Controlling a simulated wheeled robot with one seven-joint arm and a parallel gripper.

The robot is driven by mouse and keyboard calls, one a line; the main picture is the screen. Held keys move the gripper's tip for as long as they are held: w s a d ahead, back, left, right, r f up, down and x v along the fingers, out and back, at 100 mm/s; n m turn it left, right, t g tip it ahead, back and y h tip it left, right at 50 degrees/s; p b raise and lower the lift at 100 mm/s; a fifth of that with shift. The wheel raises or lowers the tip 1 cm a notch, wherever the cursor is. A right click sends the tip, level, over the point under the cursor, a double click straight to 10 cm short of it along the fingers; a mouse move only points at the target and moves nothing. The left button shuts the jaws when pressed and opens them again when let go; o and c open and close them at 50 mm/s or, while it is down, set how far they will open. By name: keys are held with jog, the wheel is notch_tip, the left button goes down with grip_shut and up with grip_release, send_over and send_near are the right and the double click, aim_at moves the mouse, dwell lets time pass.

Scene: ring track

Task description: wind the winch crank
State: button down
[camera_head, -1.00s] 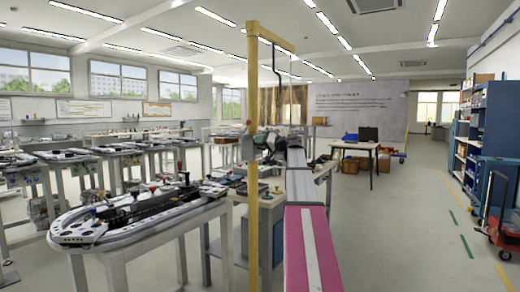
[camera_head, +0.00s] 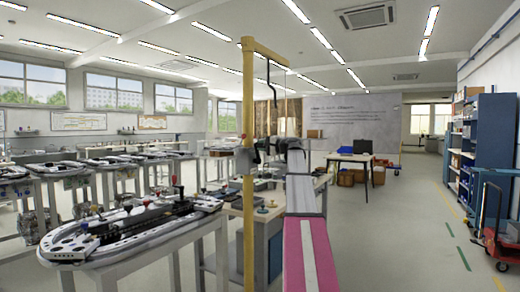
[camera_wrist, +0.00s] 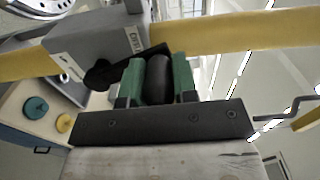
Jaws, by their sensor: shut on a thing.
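The winch is a grey box (camera_wrist: 95,48) with a small white label, fixed to a yellow post (camera_wrist: 225,34). In the head view the winch (camera_head: 246,158) sits partway up the upright post (camera_head: 249,215). A black crank arm (camera_wrist: 103,74) comes out of its side and leads to a dark round handle (camera_wrist: 158,76). My gripper (camera_wrist: 158,84) has green fingers shut on that handle, one on each side. In the head view my gripper (camera_head: 288,150) is small, at the end of my arm just right of the post, and its fingers are unclear there.
The post has a top beam with a dark hanging line (camera_head: 268,75). A white bench with an oval track (camera_head: 120,232) stands close on the left. A table (camera_head: 355,158) and blue shelves (camera_head: 490,145) are farther off. Open floor (camera_head: 400,235) lies to the right.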

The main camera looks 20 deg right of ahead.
jog(key=shift+w+d+r+m, duration=0.2)
jog(key=shift+w+d+m, duration=0.2)
jog(key=shift+m, duration=0.3)
jog(key=shift+d, duration=0.1)
jog(key=c, duration=0.9)
grip_release()
jog(key=shift+s, duration=0.1)
jog(key=v, duration=1)
jog(key=shift+s+d, duration=0.25)
jog(key=shift+s, duration=0.05)
jog(key=shift+f, duration=0.1)
